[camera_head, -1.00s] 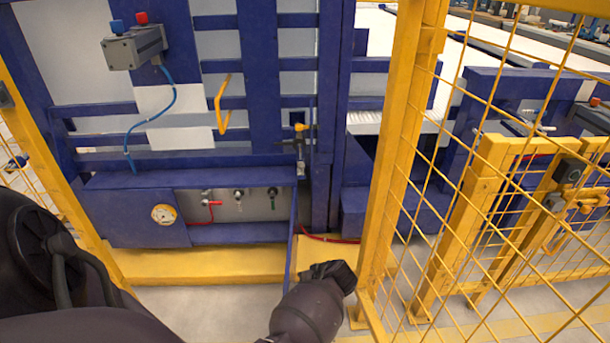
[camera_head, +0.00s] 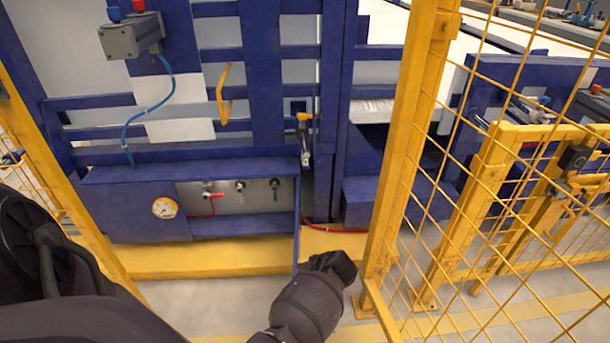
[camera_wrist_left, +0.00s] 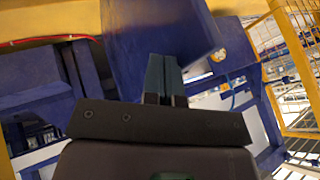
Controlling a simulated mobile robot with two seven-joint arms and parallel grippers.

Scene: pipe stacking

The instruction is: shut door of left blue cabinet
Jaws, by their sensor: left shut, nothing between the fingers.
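The low blue cabinet (camera_head: 135,215) stands at the left in the head view, with a round gauge (camera_head: 164,208) on its front. Its front opening shows valves and a red handle. The door (camera_head: 297,232) is a thin blue panel seen nearly edge-on at the right end of the opening, swung out toward me. A dark wrist of mine (camera_head: 310,300) is just right of the door's lower front end. In the left wrist view my left gripper (camera_wrist_left: 164,62) is shut and empty, its fingers in front of a broad blue panel (camera_wrist_left: 145,30); contact cannot be told.
A yellow mesh fence with a post (camera_head: 405,150) stands close to the right of my wrist. A yellow floor rail (camera_head: 200,260) runs below the cabinet. A red hose (camera_head: 335,229) lies right of the door. A grey box (camera_head: 130,38) hangs above.

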